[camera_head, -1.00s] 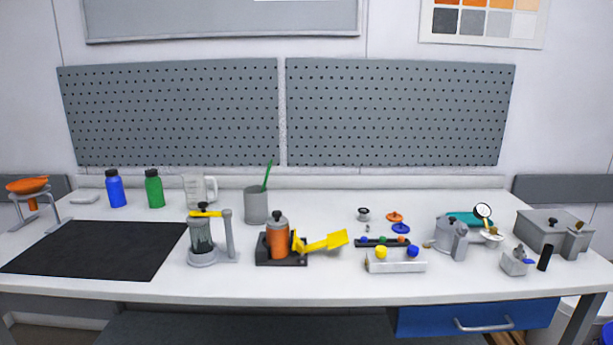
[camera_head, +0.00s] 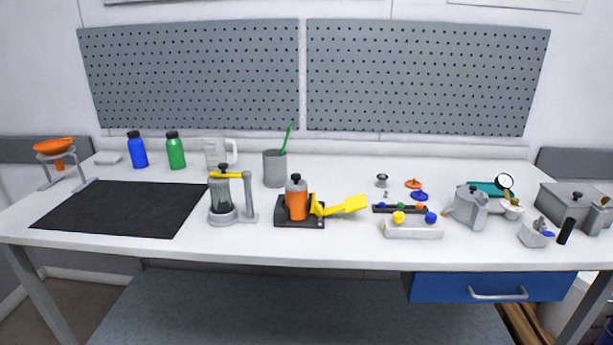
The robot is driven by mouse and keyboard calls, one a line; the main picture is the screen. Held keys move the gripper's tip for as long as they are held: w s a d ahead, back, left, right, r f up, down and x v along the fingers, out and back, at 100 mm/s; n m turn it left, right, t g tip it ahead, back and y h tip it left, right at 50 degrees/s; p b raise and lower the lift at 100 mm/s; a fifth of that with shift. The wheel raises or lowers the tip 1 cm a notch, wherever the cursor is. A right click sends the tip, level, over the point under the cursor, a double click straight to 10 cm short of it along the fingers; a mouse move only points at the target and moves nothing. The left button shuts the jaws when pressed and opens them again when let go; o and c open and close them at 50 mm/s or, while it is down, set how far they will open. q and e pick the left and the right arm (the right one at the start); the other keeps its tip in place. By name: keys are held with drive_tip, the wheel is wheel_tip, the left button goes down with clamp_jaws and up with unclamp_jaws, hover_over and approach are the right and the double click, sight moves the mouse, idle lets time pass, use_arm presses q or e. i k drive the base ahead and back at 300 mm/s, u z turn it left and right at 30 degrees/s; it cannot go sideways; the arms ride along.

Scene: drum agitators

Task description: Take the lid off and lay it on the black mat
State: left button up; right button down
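The black mat (camera_head: 120,208) lies flat and bare on the left of the table. To its right, a clear vessel with dark contents (camera_head: 220,196) stands on a grey stand, with a yellow arm (camera_head: 227,175) and black knob on top. Next to it, an orange drum (camera_head: 297,205) with a grey top and black knob (camera_head: 295,181) sits on a black base, a yellow paddle-shaped part (camera_head: 343,206) beside it. A grey pot (camera_head: 470,207) and a grey lidded box (camera_head: 577,207) stand at the right. I cannot tell which lid is meant. Neither gripper is in view.
Blue (camera_head: 138,151) and green (camera_head: 176,152) bottles, a clear jug (camera_head: 216,153) and a grey cup (camera_head: 274,168) stand behind. A white block with coloured knobs (camera_head: 413,231), a dark strip (camera_head: 400,209) and small loose parts lie right of centre. An orange dish on a stand (camera_head: 54,146) is far left.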

sight(296, 182)
drive_tip(key=k, duration=0.65)
drive_tip(key=z, duration=0.55)
drive_tip(key=i, duration=1.25)
drive_tip(key=u, duration=0.6)
